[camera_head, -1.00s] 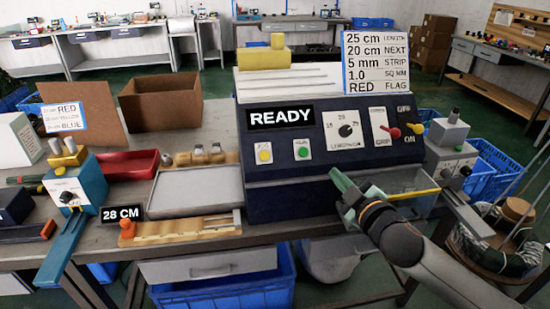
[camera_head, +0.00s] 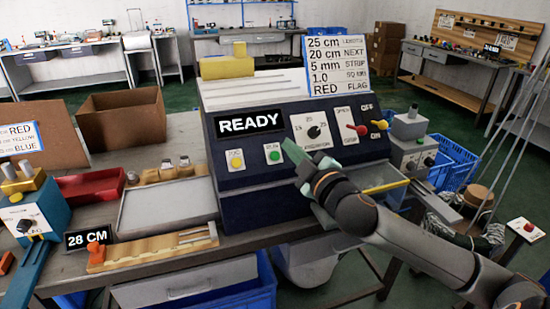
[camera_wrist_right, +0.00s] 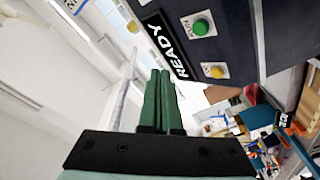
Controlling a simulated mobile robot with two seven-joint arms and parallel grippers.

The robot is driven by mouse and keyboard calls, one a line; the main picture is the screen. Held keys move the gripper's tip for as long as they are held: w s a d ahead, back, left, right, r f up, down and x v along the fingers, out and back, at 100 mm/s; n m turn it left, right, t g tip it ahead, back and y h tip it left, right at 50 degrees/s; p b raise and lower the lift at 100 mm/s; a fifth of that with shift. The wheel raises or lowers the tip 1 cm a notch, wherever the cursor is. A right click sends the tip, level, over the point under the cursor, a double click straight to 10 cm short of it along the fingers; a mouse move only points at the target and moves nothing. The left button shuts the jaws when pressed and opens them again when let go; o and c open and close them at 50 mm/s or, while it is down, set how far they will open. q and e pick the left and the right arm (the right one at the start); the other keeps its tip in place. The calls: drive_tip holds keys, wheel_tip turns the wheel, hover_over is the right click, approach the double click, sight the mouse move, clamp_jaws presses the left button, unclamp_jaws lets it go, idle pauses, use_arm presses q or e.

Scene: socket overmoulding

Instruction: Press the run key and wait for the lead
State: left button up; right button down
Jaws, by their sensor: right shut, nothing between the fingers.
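The dark blue machine (camera_head: 250,205) stands on the bench and its display (camera_head: 249,123) reads READY. A green key (camera_head: 274,153) and a yellow key (camera_head: 236,160) sit below the display; the green key (camera_wrist_right: 201,27) and yellow key (camera_wrist_right: 216,71) also show in the right wrist view. My right gripper (camera_head: 291,150) is shut and empty, its green fingertips just right of the green key in the head view. In the right wrist view the fingers (camera_wrist_right: 161,80) lie together, apart from the keys. Whether the fingertips touch the panel cannot be told. My left gripper is not in view.
A grey tray (camera_head: 168,208) and a 28 CM sign (camera_head: 88,237) are left of the machine. A settings card (camera_head: 338,66) stands on top.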

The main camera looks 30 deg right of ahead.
sight(275, 156)
use_arm(q)
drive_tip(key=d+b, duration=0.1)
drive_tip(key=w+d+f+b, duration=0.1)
drive_tip(key=b, duration=0.1)
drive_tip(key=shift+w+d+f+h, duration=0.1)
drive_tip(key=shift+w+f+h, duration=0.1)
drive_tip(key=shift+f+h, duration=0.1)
use_arm(e)
drive_tip(key=w+d+f, duration=0.1)
drive_tip(key=w+f, duration=0.4)
drive_tip(key=shift+w+d, duration=0.15)
drive_tip(key=shift+w, duration=0.05)
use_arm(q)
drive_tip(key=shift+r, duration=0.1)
use_arm(e)
drive_tip(key=shift+f, duration=0.1)
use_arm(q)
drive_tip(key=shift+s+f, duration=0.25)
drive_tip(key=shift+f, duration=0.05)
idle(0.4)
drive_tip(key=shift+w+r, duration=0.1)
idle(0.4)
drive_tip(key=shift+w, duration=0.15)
use_arm(e)
drive_tip(key=shift+w+d+f, duration=0.1)
drive_tip(key=shift+w+f, duration=0.2)
